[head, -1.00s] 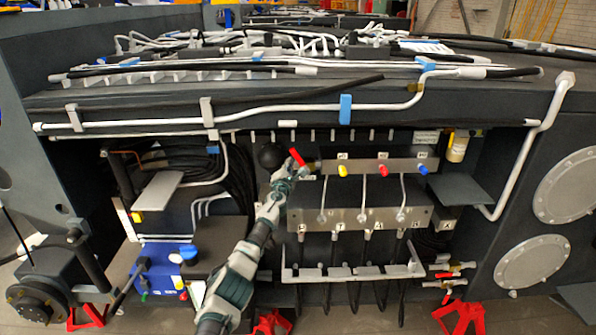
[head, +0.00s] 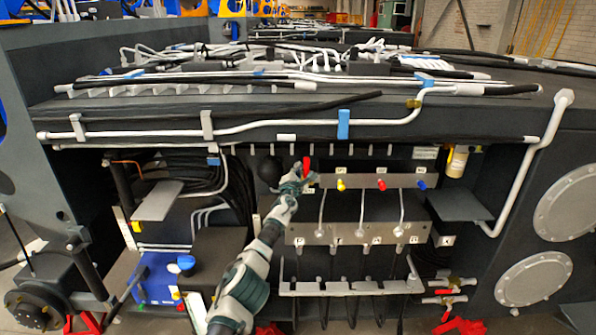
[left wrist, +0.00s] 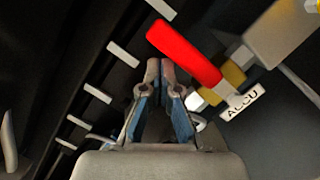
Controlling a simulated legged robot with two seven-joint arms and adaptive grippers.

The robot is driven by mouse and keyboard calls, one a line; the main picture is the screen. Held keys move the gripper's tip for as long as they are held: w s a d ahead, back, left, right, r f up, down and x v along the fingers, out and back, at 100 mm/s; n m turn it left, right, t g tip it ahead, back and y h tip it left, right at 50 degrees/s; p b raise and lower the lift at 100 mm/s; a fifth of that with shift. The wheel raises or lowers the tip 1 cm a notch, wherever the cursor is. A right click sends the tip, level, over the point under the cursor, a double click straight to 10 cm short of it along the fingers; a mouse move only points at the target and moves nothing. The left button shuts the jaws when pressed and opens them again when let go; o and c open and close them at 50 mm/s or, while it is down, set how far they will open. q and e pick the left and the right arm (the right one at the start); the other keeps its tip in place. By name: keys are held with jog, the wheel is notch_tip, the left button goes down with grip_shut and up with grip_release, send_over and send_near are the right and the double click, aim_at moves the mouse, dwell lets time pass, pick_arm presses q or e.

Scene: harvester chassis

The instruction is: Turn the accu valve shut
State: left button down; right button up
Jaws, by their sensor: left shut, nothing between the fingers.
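The accu valve has a red lever handle (head: 307,165) at the left end of the upper valve row in the head view. There the handle stands nearly upright. In the left wrist view the red handle (left wrist: 183,52) slants from upper left down to a brass fitting (left wrist: 233,76), beside a white ACCU label (left wrist: 242,102). My left gripper (head: 301,180) is just below and left of the handle. In the left wrist view its fingertips (left wrist: 162,68) are together with nothing between them, close under the handle. Whether they touch it I cannot tell. My right gripper is not in view.
Yellow (head: 341,184), red (head: 381,184) and blue (head: 422,185) knobs sit right of the valve on the metal bar. The chassis top edge with white pipes (head: 260,123) runs above.

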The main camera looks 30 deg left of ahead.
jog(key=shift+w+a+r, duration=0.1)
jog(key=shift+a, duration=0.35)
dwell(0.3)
